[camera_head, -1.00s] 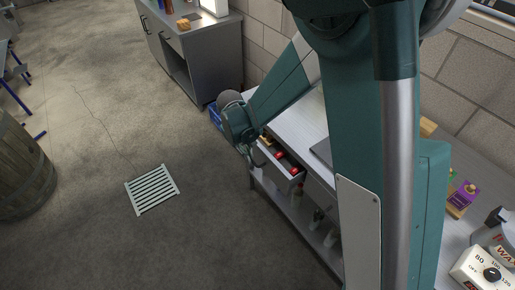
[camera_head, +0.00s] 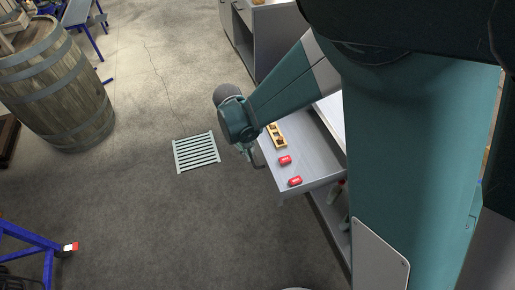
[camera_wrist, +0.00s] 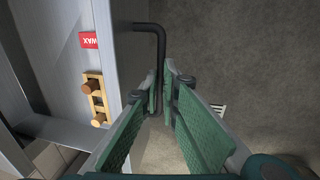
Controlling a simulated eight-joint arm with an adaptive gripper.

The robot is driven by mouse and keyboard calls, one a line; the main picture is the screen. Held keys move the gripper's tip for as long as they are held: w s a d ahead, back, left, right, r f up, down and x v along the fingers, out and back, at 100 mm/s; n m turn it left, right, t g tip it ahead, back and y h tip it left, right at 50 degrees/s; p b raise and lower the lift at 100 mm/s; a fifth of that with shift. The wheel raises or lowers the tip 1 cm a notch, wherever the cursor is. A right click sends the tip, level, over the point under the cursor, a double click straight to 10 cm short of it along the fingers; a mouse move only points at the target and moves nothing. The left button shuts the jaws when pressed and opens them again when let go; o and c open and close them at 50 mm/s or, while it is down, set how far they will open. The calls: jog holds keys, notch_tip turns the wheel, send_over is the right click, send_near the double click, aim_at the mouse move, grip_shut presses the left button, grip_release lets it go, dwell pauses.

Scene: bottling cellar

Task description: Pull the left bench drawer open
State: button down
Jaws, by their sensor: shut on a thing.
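The left bench drawer (camera_head: 312,160) stands pulled well out from the bench, its grey inside open to view. It holds a small wooden rack (camera_head: 277,141) and two red pieces (camera_head: 285,160). In the wrist view the drawer's front panel (camera_wrist: 122,60) runs down the left, with a dark bar handle (camera_wrist: 157,40) standing off it. My gripper (camera_wrist: 170,80) is shut on the handle, which passes down between the fingertips. In the head view my gripper (camera_head: 251,152) is at the drawer front, partly hidden by my wrist.
My arm hides much of the bench. A slatted floor grate (camera_head: 196,152) lies left of the drawer. A wooden barrel (camera_head: 60,85) stands at upper left, a blue metal frame (camera_head: 35,245) at lower left. A grey cabinet (camera_head: 262,35) stands behind.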

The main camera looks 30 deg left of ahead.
jog(key=shift+s+a+f, duration=0.1)
jog(key=shift+s, duration=0.1)
jog(key=c, duration=2.6)
grip_release()
jog(key=shift+o, duration=0.2)
notch_tip(320, 180, up, 12)
jog(key=s+a, duration=0.1)
jog(key=shift+s+a, duration=0.25)
jog(key=shift+a, duration=0.05)
jog(key=shift+d, duration=0.1)
